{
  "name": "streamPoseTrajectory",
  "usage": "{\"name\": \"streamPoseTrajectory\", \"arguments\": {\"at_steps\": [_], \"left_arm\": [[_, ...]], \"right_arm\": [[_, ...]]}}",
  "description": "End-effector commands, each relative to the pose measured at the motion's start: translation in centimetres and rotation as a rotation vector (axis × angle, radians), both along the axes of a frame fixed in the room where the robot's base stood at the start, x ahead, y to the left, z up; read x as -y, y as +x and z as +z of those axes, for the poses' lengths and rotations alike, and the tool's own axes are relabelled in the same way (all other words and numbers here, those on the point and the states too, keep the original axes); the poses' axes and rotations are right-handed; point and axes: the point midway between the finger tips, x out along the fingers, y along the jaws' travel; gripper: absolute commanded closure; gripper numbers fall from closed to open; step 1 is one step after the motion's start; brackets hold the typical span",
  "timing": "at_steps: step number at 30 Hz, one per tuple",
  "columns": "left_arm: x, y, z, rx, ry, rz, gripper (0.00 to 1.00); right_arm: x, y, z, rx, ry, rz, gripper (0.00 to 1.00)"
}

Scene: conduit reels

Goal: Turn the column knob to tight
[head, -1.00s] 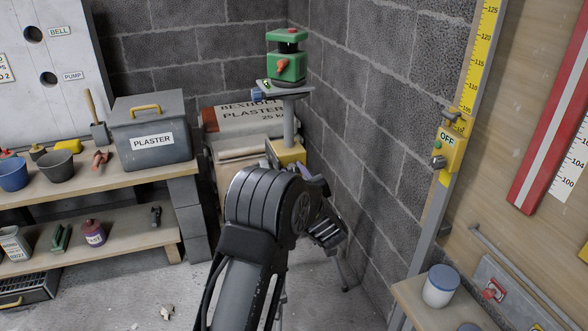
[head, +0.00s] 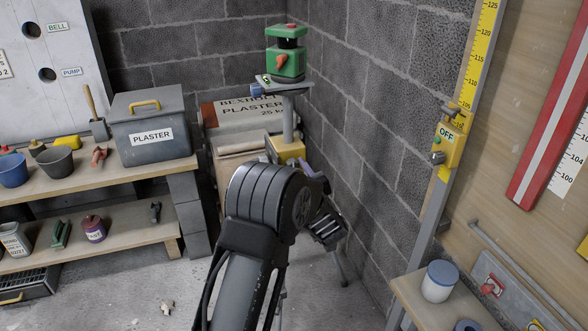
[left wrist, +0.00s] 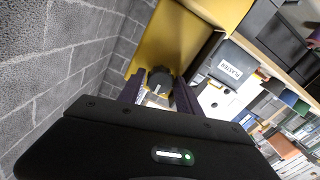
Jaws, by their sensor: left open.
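The column (head: 289,122) carries a yellow block (head: 289,151) partly hidden behind my left arm in the head view. In the left wrist view the black column knob (left wrist: 160,82) with a pale line sits on the yellow block (left wrist: 170,35). My left gripper (left wrist: 159,86) is open, its purple fingers on either side of the knob in the picture; I cannot tell whether they touch it. In the head view the left gripper (head: 322,190) is beside the column, partly covered by the wrist. The knob is hidden there. My right gripper is not in view.
A green instrument (head: 287,58) stands on the column's top plate (head: 284,88). The block wall (head: 365,130) is close on the right. A bench (head: 100,176) with a plaster box (head: 150,128) stands left; a small shelf (head: 415,300) with a jar is at lower right.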

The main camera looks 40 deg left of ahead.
Motion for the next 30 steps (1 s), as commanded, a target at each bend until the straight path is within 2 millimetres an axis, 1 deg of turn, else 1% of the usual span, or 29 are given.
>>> {"name": "streamPoseTrajectory", "arguments": {"at_steps": [5, 12, 15, 18, 30], "left_arm": [[1.9, -1.2, 0.0, -0.001, -0.001, -0.002, 0.59], [5.1, -3.4, -0.1, -0.001, -0.002, -0.003, 0.59], [5.9, -4.0, -0.1, -0.001, -0.002, -0.003, 0.59], [6.2, -4.2, -0.1, -0.002, -0.001, -0.002, 0.59], [6.1, -4.2, -0.1, -0.002, -0.001, -0.002, 0.59]], "right_arm": [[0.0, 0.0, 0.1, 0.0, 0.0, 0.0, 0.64], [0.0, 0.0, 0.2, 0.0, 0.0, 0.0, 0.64], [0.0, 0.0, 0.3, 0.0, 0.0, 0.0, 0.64], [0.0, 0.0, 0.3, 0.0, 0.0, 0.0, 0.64], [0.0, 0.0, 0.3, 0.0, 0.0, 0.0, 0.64]]}}
